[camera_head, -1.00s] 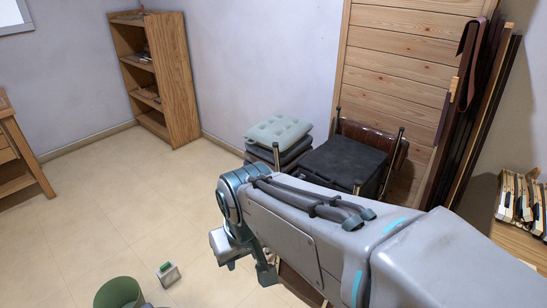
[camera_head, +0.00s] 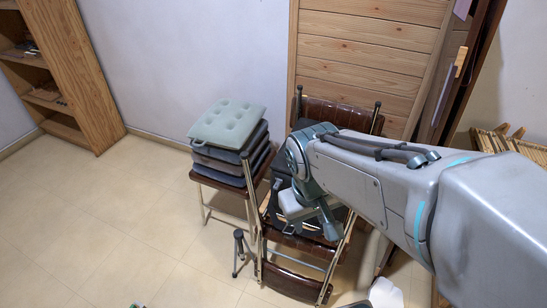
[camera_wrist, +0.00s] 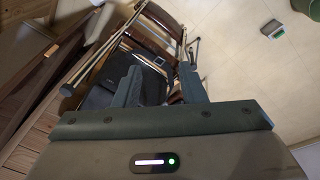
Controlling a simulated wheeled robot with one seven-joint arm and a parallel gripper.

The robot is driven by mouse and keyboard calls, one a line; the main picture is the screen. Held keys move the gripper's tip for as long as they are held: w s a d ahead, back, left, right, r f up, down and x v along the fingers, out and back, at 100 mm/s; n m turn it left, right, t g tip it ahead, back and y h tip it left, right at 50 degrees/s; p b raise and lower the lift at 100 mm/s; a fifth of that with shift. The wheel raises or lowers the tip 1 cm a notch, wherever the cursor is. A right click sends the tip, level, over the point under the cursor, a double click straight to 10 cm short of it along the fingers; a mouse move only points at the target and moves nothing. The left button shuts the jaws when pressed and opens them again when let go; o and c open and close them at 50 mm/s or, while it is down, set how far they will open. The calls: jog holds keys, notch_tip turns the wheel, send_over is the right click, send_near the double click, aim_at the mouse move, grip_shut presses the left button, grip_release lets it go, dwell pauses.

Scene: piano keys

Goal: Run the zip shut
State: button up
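No zip or zip pull can be made out in either view. A dark, bag-like thing (camera_head: 281,208) lies on the brown folding chair (camera_head: 290,280), mostly hidden behind my arm in the head view. In the wrist view the dark thing (camera_wrist: 100,97) shows beyond and between my fingers, with a small metal loop by it. My gripper (camera_head: 312,224) is in front of the chair, fingers downward. In the wrist view my gripper (camera_wrist: 162,84) has its two fingers apart with nothing between them. I cannot tell its distance from the dark thing.
A stool with stacked cushions (camera_head: 227,130) stands left of the chair. A small tripod-like stand (camera_head: 240,252) is on the floor before it. A wooden shelf (camera_head: 75,75) stands far left. A wood-panelled board (camera_head: 370,50) rises behind.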

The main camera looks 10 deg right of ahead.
jog(key=d+f+n+g+h+b, duration=0.3)
jog(key=f+n+h, duration=0.2)
jog(key=f, duration=0.3)
jog(key=n+t+h+b, duration=0.4)
jog(key=n+t+b, duration=0.3)
jog(key=n+t, duration=1.2)
send_near(275, 188)
jog(key=w+d+n+g, duration=0.1)
jog(key=w, duration=0.1)
jog(key=w+d+r+n+g, duration=0.1)
jog(key=w+d, duration=0.1)
jog(key=w, duration=0.1)
jog(key=w+d+n, duration=0.1)
jog(key=w, duration=0.2)
jog(key=shift+w+d+r+g, duration=0.25)
jog(key=shift+d+r+g, duration=0.15)
grip_shut()
